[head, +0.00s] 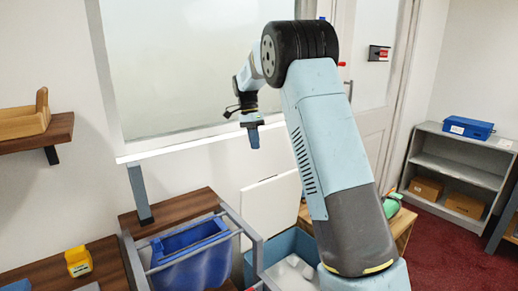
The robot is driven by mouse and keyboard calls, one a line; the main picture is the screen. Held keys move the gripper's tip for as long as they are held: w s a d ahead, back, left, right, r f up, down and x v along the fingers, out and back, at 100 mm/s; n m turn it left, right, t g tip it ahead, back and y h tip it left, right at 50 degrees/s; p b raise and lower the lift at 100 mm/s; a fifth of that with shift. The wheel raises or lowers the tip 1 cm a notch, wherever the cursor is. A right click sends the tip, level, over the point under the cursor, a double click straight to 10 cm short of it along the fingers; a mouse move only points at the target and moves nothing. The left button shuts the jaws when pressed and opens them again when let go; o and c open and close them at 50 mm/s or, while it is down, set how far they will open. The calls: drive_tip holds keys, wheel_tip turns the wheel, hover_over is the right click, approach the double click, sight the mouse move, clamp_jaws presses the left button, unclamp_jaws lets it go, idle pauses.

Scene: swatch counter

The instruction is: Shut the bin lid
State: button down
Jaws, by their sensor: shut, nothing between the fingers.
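The bin (251,262) is a blue-grey box at the lower middle, partly hidden behind my arm. Its white lid (265,212) stands open, raised upright at the back of the bin. Several white rounded things show inside. My gripper (253,147) is shut and empty, pointing down in front of the pale wall panel. In the picture it is above and slightly left of the lid, apart from it. My arm covers the right part of the lid and bin.
A blue tub (190,252) sits in a grey rail frame left of the bin. A yellow container (78,262) stands on the wooden counter (105,265). A low wooden table (402,226) is right of the bin. A grey shelf (455,168) stands at the far right, with red floor before it.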

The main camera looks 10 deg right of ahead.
drive_tip(key=s+d+f, duration=0.2)
drive_tip(key=s+f, duration=0.3)
drive_tip(key=f, duration=0.4)
drive_tip(key=shift+s+d, duration=0.2)
